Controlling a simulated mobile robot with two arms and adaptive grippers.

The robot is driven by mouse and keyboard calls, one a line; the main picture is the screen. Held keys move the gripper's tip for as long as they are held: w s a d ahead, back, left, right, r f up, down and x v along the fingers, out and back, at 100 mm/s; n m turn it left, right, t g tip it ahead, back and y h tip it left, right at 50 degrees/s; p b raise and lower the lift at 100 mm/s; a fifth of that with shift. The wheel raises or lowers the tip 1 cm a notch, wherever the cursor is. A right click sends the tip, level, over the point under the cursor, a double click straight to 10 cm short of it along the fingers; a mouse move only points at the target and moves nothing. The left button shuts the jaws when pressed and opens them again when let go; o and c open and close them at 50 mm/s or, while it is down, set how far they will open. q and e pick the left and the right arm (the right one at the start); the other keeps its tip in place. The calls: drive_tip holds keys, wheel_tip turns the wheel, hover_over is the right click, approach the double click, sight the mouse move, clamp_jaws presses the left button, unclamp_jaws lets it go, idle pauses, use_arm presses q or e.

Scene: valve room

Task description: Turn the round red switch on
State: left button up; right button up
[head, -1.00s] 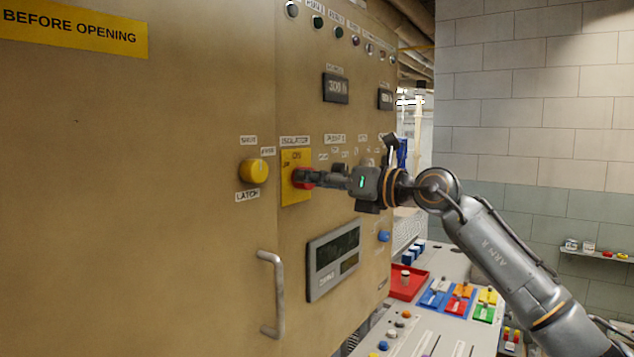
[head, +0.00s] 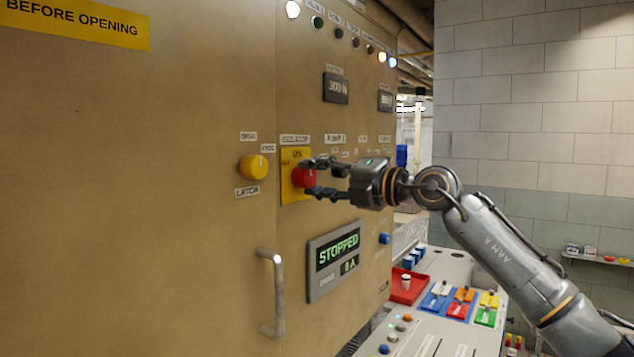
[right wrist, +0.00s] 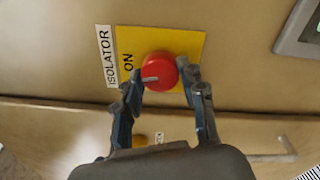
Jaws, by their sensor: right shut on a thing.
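The round red switch (head: 304,177) sits on a yellow plate (head: 291,158) labelled ISOLATOR on the cabinet front. In the right wrist view the red switch (right wrist: 159,71) has a pale pointer mark on the side toward the word ON. My right gripper (head: 308,178) is shut on the switch, one finger above and one below it. In the right wrist view its fingertips (right wrist: 160,82) lie on either side of the knob. My left gripper is not in view.
A yellow knob (head: 253,167) is left of the switch and a metal handle (head: 276,295) is below. A display (head: 338,258) reads STOPPED and 0 A. Some top lamps (head: 292,10) glow. A console with coloured switches (head: 460,300) stands at lower right.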

drive_tip(key=shift+d+r+m, duration=0.1)
drive_tip(key=shift+m, duration=1)
drive_tip(key=o, duration=1.1)
drive_tip(key=shift+w, duration=0.1)
drive_tip(key=shift+o, duration=0.2)
drive_tip(key=shift+b, duration=0.3)
drive_tip(key=v, duration=1.2)
